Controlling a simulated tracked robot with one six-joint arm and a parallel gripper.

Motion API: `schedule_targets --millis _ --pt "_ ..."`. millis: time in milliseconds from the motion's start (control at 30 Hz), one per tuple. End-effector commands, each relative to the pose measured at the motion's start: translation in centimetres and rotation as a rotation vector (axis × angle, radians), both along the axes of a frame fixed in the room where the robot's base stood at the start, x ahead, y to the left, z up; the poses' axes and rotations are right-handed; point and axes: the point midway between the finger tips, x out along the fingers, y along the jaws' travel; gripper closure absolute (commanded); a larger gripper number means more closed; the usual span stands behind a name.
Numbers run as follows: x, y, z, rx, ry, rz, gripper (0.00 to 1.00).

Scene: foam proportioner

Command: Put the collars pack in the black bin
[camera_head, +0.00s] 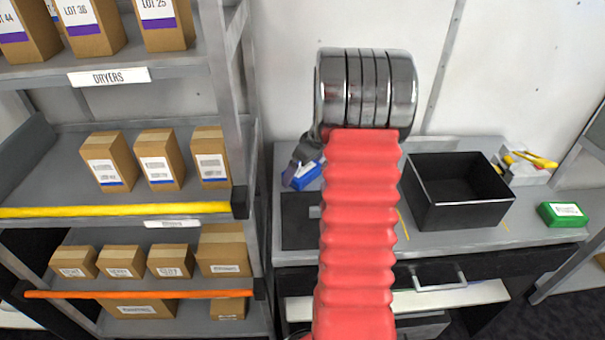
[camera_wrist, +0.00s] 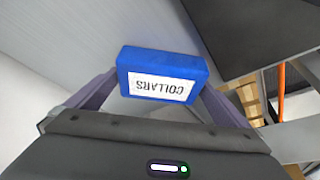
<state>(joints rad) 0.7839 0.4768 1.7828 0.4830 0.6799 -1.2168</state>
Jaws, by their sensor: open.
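The collars pack (camera_head: 308,178) is a small blue block with a white label, on the grey counter left of my red-sleeved arm. In the wrist view the pack (camera_wrist: 194,66) faces me, its label reading COLLARS upside down. My gripper (camera_wrist: 158,98) is open, with one purple finger on each side of the pack. I cannot tell if the fingers touch it. In the head view my arm partly hides my gripper (camera_head: 297,174). The black bin (camera_head: 465,216) stands on the counter right of my arm, open at the top; the inside that shows looks empty.
A green pack (camera_head: 563,214) lies at the counter's right, near a holder with yellow tools (camera_head: 532,160). A dark flat panel (camera_head: 300,222) lies in front of the collars pack. A shelf rack (camera_head: 120,210) with several cardboard boxes stands at left. A wall (camera_head: 290,60) closes the back.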

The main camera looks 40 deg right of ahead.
Motion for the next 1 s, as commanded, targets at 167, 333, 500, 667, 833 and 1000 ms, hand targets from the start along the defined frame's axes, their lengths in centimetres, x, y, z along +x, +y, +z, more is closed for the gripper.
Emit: schedule_targets --millis 167,333,500,667,833,1000 --pt "-0.01 0.0 0.02 0.0 0.0 0.0 0.01" --pt "-0.01 0.0 0.02 0.0 0.0 0.0 0.13" --pt "-0.01 0.0 0.02 0.0 0.0 0.0 0.25" --pt "0.01 -0.02 0.06 -0.001 0.0 0.0 0.37" --pt "0.01 -0.02 0.09 -0.001 -0.001 0.0 0.37" --pt "0.04 -0.05 0.85 -0.003 -0.001 0.001 0.37"
